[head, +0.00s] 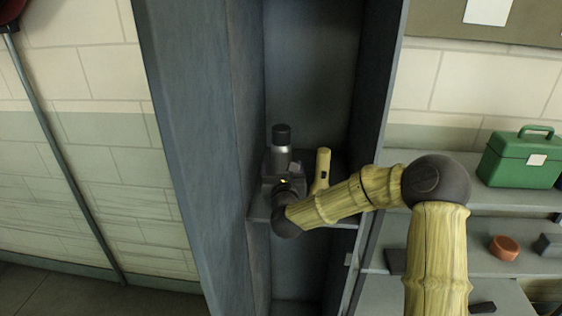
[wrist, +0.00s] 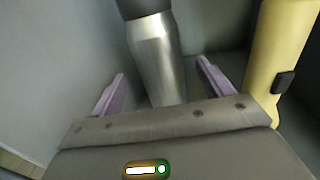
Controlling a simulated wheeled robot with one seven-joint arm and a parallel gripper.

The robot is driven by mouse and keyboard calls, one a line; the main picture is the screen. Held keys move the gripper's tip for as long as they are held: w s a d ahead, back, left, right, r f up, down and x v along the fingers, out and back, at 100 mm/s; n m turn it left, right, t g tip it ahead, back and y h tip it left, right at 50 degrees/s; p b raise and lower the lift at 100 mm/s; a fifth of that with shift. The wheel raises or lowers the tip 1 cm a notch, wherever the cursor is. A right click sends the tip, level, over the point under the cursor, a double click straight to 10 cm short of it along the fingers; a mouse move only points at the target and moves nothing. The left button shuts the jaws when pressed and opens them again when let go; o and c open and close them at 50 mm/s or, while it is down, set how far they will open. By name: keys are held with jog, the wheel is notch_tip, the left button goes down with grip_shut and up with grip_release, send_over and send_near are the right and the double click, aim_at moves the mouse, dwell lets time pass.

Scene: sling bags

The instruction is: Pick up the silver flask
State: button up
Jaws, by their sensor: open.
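The silver flask (head: 281,157) stands upright on a shelf inside a tall grey cabinet, with a black cap on top. In the wrist view the flask (wrist: 158,62) is straight ahead, its lower part between my two lilac fingers. My gripper (wrist: 160,85) is open, with one finger to each side of the flask and a visible gap to the right finger. The flask's base is hidden behind the gripper body. In the head view my wrist covers the flask's lower part.
A yellow object (head: 322,168) with a dark clip stands just right of the flask, close to my right finger; it also shows in the wrist view (wrist: 277,60). The cabinet's side walls (head: 245,110) are close on both sides. A green toolbox (head: 520,160) sits on shelving at the right.

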aim_at(282, 133)
jog(key=w+p, duration=0.2)
jog(key=w, duration=0.1)
jog(key=shift+a+r, duration=0.15)
jog(key=shift+r, duration=0.25)
jog(key=shift+w+a+f, duration=0.1)
jog(key=shift+w+f, duration=0.05)
jog(key=shift+w, duration=0.4)
jog(key=c, duration=1.4)
jog(key=shift+o, duration=0.2)
notch_tip(282, 133, up, 10)
jog(key=b, duration=0.3)
